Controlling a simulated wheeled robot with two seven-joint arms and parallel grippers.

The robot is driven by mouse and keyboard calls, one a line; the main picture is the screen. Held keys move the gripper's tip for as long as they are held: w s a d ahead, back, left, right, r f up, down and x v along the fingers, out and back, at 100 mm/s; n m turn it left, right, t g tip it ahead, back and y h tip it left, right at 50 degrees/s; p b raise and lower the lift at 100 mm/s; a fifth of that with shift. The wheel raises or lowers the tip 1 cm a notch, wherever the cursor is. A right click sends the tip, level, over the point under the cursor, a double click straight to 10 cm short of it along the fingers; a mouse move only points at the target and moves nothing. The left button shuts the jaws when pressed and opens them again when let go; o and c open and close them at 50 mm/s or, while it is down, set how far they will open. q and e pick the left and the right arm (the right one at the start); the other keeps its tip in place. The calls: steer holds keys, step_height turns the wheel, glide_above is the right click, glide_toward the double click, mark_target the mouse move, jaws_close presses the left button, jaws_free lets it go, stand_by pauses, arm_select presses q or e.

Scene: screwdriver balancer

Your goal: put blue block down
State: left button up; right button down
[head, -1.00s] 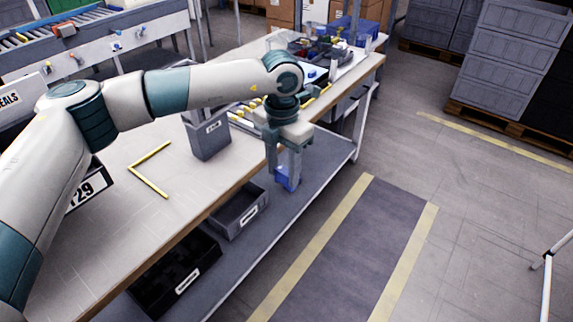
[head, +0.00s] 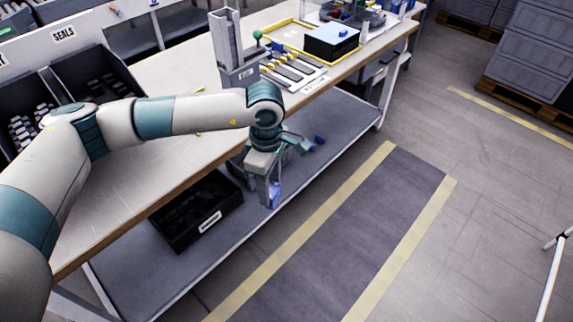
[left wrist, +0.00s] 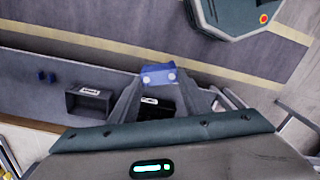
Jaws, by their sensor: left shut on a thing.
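My left gripper (head: 269,192) points down just outside the workbench's front edge, near the level of the lower shelf (head: 335,125). It is shut on a blue block (head: 274,188), which shows partly between the fingers. In the left wrist view the same blue block (left wrist: 158,78) sits at the fingertips of the left gripper (left wrist: 152,84). My right gripper is not in view.
A black bin (head: 197,208) stands on the lower shelf left of the gripper, and a grey bin (left wrist: 90,101) shows in the left wrist view. The workbench top (head: 150,180) is above.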

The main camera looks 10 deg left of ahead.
arm_select(q)
steer(key=s+a+f+m, duration=0.7)
steer(key=s+a+m, duration=0.3)
steer(key=m, duration=0.5)
steer(key=shift+s, duration=1.25)
steer(key=shift+a, duration=0.25)
